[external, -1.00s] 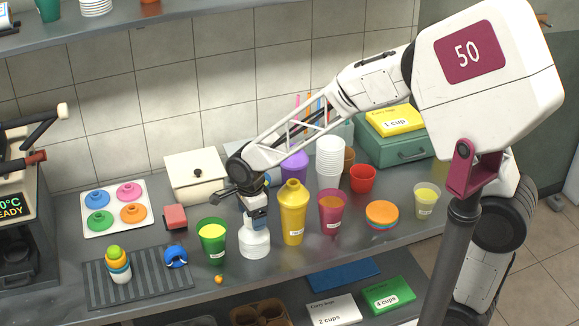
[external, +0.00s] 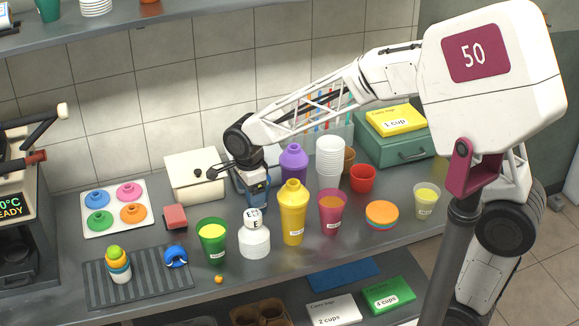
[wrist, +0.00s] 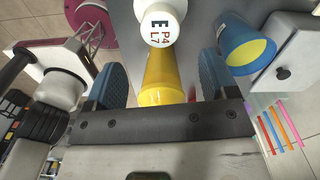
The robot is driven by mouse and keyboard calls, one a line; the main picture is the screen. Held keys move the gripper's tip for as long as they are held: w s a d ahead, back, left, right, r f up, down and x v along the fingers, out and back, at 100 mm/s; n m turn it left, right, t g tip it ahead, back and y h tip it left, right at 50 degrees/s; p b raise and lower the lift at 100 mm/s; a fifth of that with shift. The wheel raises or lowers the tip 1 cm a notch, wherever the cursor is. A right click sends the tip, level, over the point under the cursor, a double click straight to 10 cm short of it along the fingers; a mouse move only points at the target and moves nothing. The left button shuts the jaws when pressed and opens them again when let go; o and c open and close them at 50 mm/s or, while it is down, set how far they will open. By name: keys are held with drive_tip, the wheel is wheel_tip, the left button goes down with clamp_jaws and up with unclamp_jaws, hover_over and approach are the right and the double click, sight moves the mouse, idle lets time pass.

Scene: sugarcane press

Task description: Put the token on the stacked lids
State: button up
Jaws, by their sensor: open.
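The lettered top (wrist: 160,22) also shows in the wrist view, beyond the fingers. My gripper (external: 258,202) is just behind and above the lettered piece, open and apart from it. In the wrist view its blue fingers (wrist: 160,82) are spread, with a yellow tapered thing seen between them. A short stack of orange, blue and red discs (external: 382,213) stands further right.
A green cup (external: 213,243) is left of the white stack. A yellow shaker (external: 293,215) and a pink cup (external: 331,212) are close on its right. A purple shaker (external: 293,163) and a white box (external: 193,178) stand behind. The front counter edge is near.

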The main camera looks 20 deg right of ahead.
drive_tip(key=shift+r, duration=1.85)
drive_tip(key=d+r+n, duration=0.1)
drive_tip(key=d, duration=0.3)
drive_tip(key=s+d+r+n, duration=0.1)
drive_tip(key=d+r, duration=0.1)
drive_tip(key=d, duration=0.2)
drive_tip(key=d+r+n, duration=0.1)
drive_tip(key=d, duration=0.4)
drive_tip(key=shift+s+r+n+t, duration=0.2)
drive_tip(key=shift+r+n+t, duration=0.15)
drive_tip(key=shift+n+t, duration=0.05)
drive_tip(key=s+d+r+n+t, duration=0.1)
drive_tip(key=s+d+n, duration=0.5)
drive_tip(key=s+d, duration=0.3)
drive_tip(key=s+d+r+n+t, duration=0.1)
drive_tip(key=s+d+n, duration=0.5)
drive_tip(key=d, duration=1.1)
drive_tip(key=s, duration=0.4)
drive_tip(key=shift+d+r, duration=0.25)
drive_tip(key=shift+r, duration=0.1)
